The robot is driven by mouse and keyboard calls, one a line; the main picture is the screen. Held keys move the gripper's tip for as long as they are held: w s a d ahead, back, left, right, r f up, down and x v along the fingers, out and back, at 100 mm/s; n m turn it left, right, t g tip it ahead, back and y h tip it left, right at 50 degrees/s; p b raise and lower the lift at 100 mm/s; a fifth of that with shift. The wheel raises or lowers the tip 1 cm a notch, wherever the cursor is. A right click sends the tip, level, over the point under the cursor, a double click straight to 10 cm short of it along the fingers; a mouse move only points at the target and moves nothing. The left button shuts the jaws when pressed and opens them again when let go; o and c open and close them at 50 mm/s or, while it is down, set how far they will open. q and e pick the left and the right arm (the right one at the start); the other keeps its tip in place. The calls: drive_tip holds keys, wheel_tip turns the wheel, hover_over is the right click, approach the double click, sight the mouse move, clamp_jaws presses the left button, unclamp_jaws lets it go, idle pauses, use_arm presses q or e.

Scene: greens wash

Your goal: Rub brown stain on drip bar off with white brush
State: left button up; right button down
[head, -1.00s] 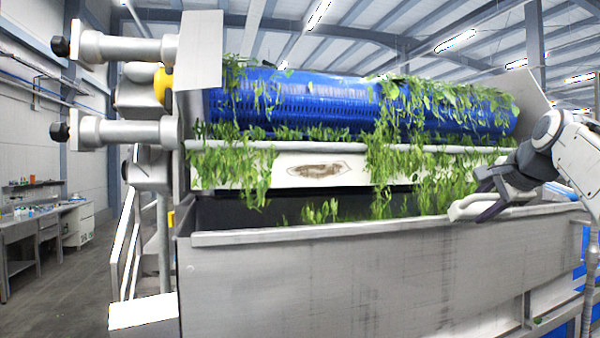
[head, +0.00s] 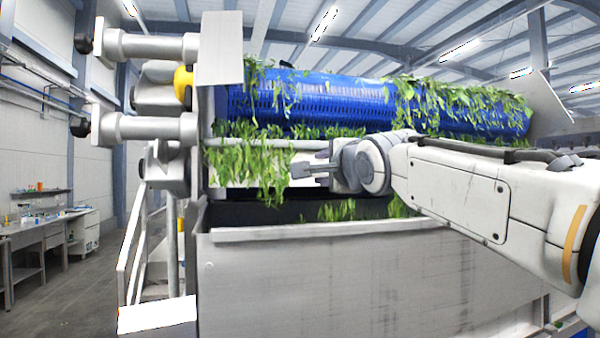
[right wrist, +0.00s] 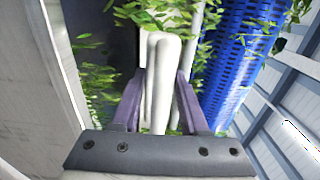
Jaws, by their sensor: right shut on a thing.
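The drip bar (head: 305,157) is a pale strip below the blue roller, partly draped with leaves. My right gripper (head: 312,168) is in front of it, and its arm crosses from the right. The brown stain seen earlier on the bar is hidden behind the gripper now. In the right wrist view the gripper (right wrist: 157,80) is shut on the white brush (right wrist: 161,60), which lies between the two dark fingers. I cannot tell whether the brush touches the bar. My left gripper is not in view.
The blue perforated roller (head: 300,100) above carries green leaves (head: 250,160) that hang over the bar. A metal trough (head: 340,280) with a raised front rim stands below. Grey pipe fittings (head: 150,128) stick out at the left. A workbench (head: 45,230) stands far left.

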drive_tip(key=shift+w+a+r+p, duration=0.15)
drive_tip(key=shift+w+a+p, duration=0.15)
drive_tip(key=shift+a, duration=0.15)
drive_tip(key=shift+p+x, duration=0.75)
drive_tip(key=shift+x, duration=0.4)
drive_tip(key=shift+p+x, duration=0.4)
drive_tip(key=shift+x, duration=0.55)
drive_tip(key=shift+s+a, duration=0.1)
drive_tip(key=shift+w+a, duration=0.15)
drive_tip(key=shift+w, duration=0.35)
